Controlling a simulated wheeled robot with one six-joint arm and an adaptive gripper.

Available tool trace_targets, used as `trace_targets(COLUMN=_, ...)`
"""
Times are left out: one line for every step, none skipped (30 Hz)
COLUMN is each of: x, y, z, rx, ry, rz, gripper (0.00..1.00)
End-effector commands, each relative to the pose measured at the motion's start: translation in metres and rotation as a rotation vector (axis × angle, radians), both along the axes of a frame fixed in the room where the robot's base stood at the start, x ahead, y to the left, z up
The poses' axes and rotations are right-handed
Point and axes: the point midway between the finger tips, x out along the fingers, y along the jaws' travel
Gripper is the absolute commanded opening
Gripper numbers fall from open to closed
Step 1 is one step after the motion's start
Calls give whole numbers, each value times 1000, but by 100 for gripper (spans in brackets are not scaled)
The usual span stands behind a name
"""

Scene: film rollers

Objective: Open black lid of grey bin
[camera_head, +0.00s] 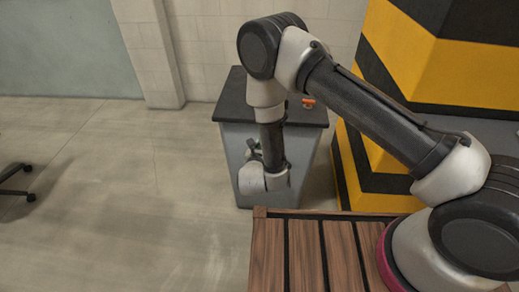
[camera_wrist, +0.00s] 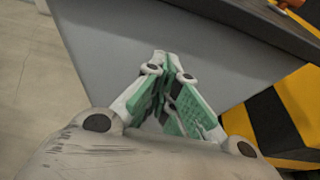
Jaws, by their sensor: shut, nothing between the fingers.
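The grey bin (camera_head: 229,142) stands on the floor near the back wall, with its black lid (camera_head: 232,92) lying flat and shut on top. My arm hides part of the lid and of the bin's front. In the wrist view, the grey bin wall (camera_wrist: 112,45) fills the area ahead of my gripper (camera_wrist: 165,56), and the dark lid edge (camera_wrist: 262,22) runs across the upper right. My gripper is shut and empty, with its green-padded fingers together. It is in front of the bin wall, below the lid edge; I cannot tell whether it touches the wall.
A small orange object (camera_head: 308,103) sits on the lid; it also shows in the wrist view (camera_wrist: 290,3). A yellow-and-black striped pillar (camera_head: 400,60) stands close on the bin's right. Open floor (camera_head: 110,190) lies to the left, with a chair base (camera_head: 15,180) at the edge.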

Motion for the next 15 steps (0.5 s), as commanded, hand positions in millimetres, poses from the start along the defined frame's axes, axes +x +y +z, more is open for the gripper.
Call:
trace_targets(x=12, y=-2, z=-4, rx=1, ry=-1, rz=-5, gripper=0)
trace_targets(x=18, y=-2, z=-6, rx=2, ry=-1, rz=-5, gripper=0)
trace_targets(x=26, y=-3, z=-9, rx=2, ry=0, rz=-5, gripper=0)
trace_targets(x=32, y=-3, z=-12, rx=1, ry=0, rz=-4, gripper=0)
trace_targets(x=38, y=-3, z=-14, rx=1, ry=-1, rz=-5, gripper=0)
trace_targets(x=46, y=-3, z=-16, rx=1, ry=-1, rz=-4, gripper=0)
trace_targets(x=51, y=-3, z=-18, rx=1, ry=-1, rz=-4, gripper=0)
trace_targets(x=52, y=-2, z=-12, rx=2, ry=-1, rz=-2, gripper=0)
trace_targets(x=50, y=-2, z=-4, rx=2, ry=-1, rz=-2, gripper=0)
trace_targets(x=50, y=-2, z=1, rx=2, ry=-1, rz=-2, gripper=0)
trace_targets(x=50, y=-2, z=5, rx=2, ry=-1, rz=-2, gripper=0)
trace_targets(x=50, y=-2, z=10, rx=1, ry=0, rz=-1, gripper=0)
trace_targets(x=50, y=-2, z=13, rx=1, ry=0, rz=-1, gripper=0)
trace_targets(x=50, y=-2, z=15, rx=0, ry=0, rz=-2, gripper=0)
trace_targets(x=49, y=-2, z=18, rx=0, ry=0, rz=-2, gripper=0)
